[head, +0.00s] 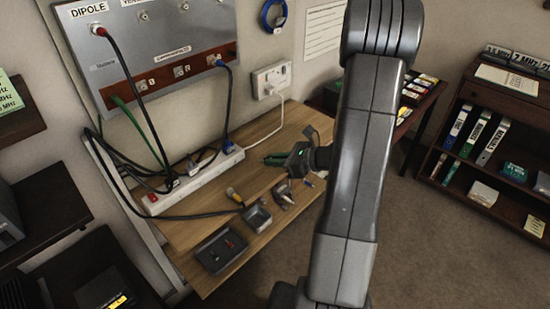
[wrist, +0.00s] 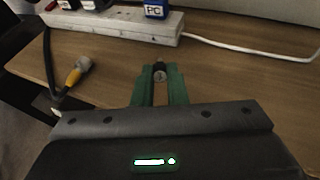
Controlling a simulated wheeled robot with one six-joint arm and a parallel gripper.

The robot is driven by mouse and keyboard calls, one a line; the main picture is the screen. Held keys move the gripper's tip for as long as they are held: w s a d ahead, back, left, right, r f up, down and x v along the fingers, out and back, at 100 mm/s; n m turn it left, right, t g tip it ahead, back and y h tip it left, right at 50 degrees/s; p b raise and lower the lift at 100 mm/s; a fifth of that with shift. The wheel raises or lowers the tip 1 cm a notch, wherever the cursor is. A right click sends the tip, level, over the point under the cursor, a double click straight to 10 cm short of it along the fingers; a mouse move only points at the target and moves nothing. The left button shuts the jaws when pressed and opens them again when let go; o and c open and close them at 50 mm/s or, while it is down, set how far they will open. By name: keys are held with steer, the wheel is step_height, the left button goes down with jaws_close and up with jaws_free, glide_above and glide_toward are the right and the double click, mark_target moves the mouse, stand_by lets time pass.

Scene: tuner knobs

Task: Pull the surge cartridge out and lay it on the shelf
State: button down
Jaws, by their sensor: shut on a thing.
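My gripper (head: 274,160) is above the wooden shelf (head: 262,130) in the head view, to the right of the white power strip. Its green fingers in the wrist view (wrist: 159,84) are shut on a small grey metal piece with a round, slotted face (wrist: 160,74), which appears to be the surge cartridge. The fingers hide part of it. In the wrist view the shelf top (wrist: 225,75) lies behind the fingertips. I cannot tell the exact gap between the piece and the shelf. In the head view the held piece is too small to make out.
The power strip (head: 195,182) carries several plugs and cables. A yellow-ended cable (head: 235,196), small metal parts (head: 283,191), a small grey tray (head: 257,222) and a larger dark tray (head: 221,264) sit toward the front. The tuner panel (head: 160,50) hangs above, next to a wall outlet (head: 272,80).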

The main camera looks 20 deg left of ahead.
mark_target(275, 173)
steer(key=shift+f+b, duration=0.35)
steer(key=shift+f, duration=0.45)
steer(key=shift+f+b, duration=0.65)
steer(key=shift+f, duration=0.25)
steer(key=c, duration=1.4)
jaws_free()
steer(key=shift+r, duration=0.2)
steer(key=shift+r+p, duration=1.25)
steer(key=shift+r, duration=0.15)
